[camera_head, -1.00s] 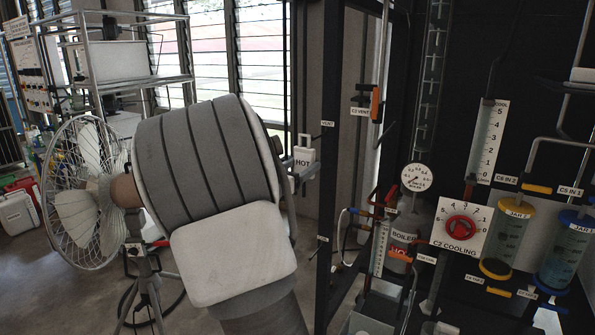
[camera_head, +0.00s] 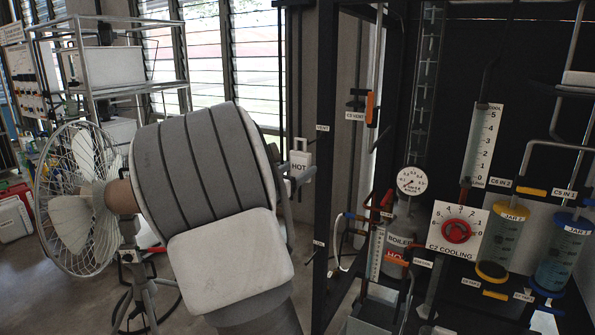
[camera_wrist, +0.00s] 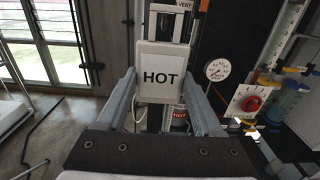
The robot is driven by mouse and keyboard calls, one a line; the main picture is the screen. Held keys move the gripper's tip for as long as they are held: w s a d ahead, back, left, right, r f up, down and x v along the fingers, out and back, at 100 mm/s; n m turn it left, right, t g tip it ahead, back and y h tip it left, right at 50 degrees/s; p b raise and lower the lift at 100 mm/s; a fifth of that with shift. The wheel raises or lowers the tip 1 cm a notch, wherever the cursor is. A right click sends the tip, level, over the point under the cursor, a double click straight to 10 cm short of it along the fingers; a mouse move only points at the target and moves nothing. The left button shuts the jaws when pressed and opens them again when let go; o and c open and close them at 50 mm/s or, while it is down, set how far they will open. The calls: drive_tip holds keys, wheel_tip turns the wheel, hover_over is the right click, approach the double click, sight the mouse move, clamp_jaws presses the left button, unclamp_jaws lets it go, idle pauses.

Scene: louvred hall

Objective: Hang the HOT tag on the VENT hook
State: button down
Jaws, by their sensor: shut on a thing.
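The HOT tag (camera_head: 300,161) is a white plate with black letters and a loop at its top. My gripper (camera_head: 299,179) is shut on it and holds it upright, left of the dark post in the head view. In the wrist view the tag (camera_wrist: 162,77) faces me between the two grey fingers of my gripper (camera_wrist: 159,84). A small VENT label (camera_head: 322,128) is on the dark post, up and right of the tag. It also shows in part at the top of the wrist view (camera_wrist: 183,4). I cannot make out the hook itself.
A dark rack with a boiler (camera_head: 401,238), a dial gauge (camera_head: 411,181), a red cooling knob (camera_head: 456,231) and jars (camera_head: 501,244) stands to the right. A fan (camera_head: 77,200) and a metal shelf (camera_head: 130,90) are at left. Louvred windows are behind.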

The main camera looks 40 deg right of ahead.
drive_tip(key=b+x, duration=0.1)
drive_tip(key=x, duration=0.6)
drive_tip(key=shift+d, duration=0.35)
idle(0.6)
drive_tip(key=shift+w, duration=0.1)
drive_tip(key=shift+f+b, duration=0.2)
drive_tip(key=shift+b, duration=0.35)
idle(0.4)
drive_tip(key=shift+f+b, duration=0.4)
drive_tip(key=shift+f, duration=0.1)
unclamp_jaws()
idle(0.3)
drive_tip(key=v, duration=0.7)
drive_tip(key=shift+b, duration=0.45)
